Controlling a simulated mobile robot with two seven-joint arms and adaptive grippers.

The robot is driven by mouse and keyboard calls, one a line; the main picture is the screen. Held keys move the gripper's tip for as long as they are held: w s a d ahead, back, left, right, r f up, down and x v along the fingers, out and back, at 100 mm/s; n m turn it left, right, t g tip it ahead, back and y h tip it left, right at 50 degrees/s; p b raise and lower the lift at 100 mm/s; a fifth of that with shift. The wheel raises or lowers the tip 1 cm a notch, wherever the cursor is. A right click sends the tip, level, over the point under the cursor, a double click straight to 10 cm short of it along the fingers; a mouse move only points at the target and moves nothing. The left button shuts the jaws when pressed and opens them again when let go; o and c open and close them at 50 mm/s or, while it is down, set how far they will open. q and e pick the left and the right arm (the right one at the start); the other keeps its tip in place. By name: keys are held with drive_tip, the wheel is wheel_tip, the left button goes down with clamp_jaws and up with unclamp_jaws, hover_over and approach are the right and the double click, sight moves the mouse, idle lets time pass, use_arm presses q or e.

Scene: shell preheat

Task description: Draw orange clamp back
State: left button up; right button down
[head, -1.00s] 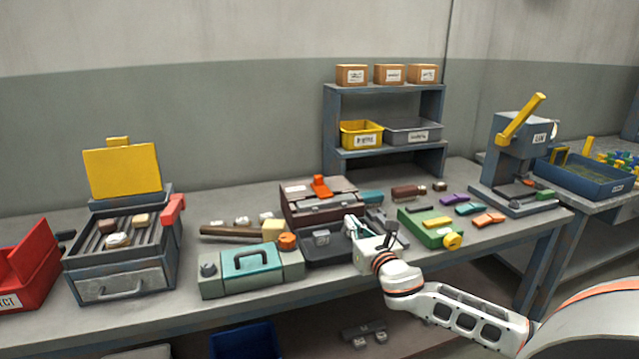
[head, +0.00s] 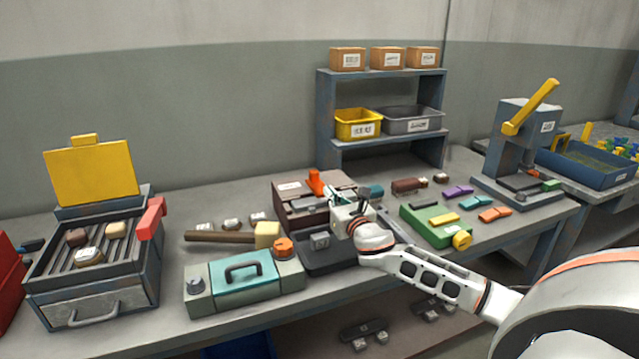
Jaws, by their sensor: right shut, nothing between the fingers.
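The orange clamp (head: 315,181) stands on top of the dark brown case (head: 290,198), near the middle of the bench in the head view. My right gripper (head: 334,192) is shut and empty, close to the right side of the clamp. Its fingertips are small and partly blend with the case behind, so I cannot tell whether they touch the clamp. The gripper and wrist hide the front right part of the case. My left gripper is not in view.
A dark tray (head: 325,258) lies in front of the case. A teal-lidded box (head: 243,278), a hammer (head: 225,237) and a green box (head: 432,226) lie nearby. A shelf (head: 322,115) stands behind. A grill-like unit (head: 90,288) is at left.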

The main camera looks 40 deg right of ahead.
sight(317, 177)
drive_tip(key=b+x, duration=0.1)
drive_tip(key=x, duration=0.5)
drive_tip(key=shift+w+d, duration=0.1)
drive_tip(key=shift+w, duration=0.2)
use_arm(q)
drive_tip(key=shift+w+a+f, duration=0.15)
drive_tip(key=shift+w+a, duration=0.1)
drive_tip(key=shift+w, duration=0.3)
use_arm(e)
drive_tip(key=shift+x, duration=0.8)
drive_tip(key=shift+x, duration=1.35)
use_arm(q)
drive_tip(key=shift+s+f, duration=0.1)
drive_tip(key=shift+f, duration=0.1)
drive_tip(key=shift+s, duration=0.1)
use_arm(e)
drive_tip(key=shift+s, duration=0.1)
